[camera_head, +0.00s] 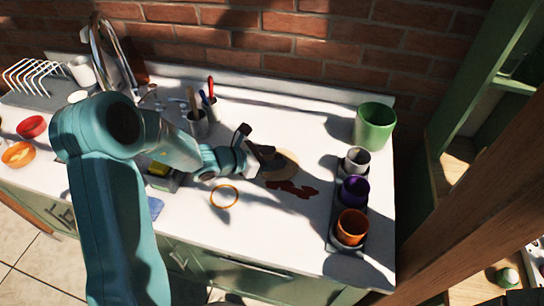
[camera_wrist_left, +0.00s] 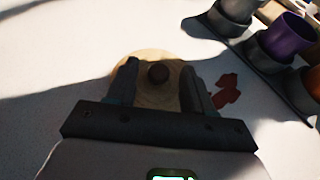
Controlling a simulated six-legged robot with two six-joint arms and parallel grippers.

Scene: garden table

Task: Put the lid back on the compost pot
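A round pale wooden lid (camera_head: 284,168) with a dark knob lies flat on the white table, partly hidden by my left gripper in the head view. My left gripper (camera_head: 258,151) is over the lid. In the left wrist view, the open fingers of the left gripper (camera_wrist_left: 161,82) stand on either side of the knob of the lid (camera_wrist_left: 143,66), with gaps between. I cannot tell how high the fingertips are above the lid. A green pot (camera_head: 374,130), seemingly the compost pot, stands open at the back right. My right gripper is not in view.
A dark tray (camera_head: 334,236) holds grey, purple and orange pots right of the lid. Reddish-brown scraps (camera_head: 293,188) lie just in front of the lid. A tool cup (camera_head: 198,124) stands behind my arm. A brick wall (camera_head: 300,45) bounds the back.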

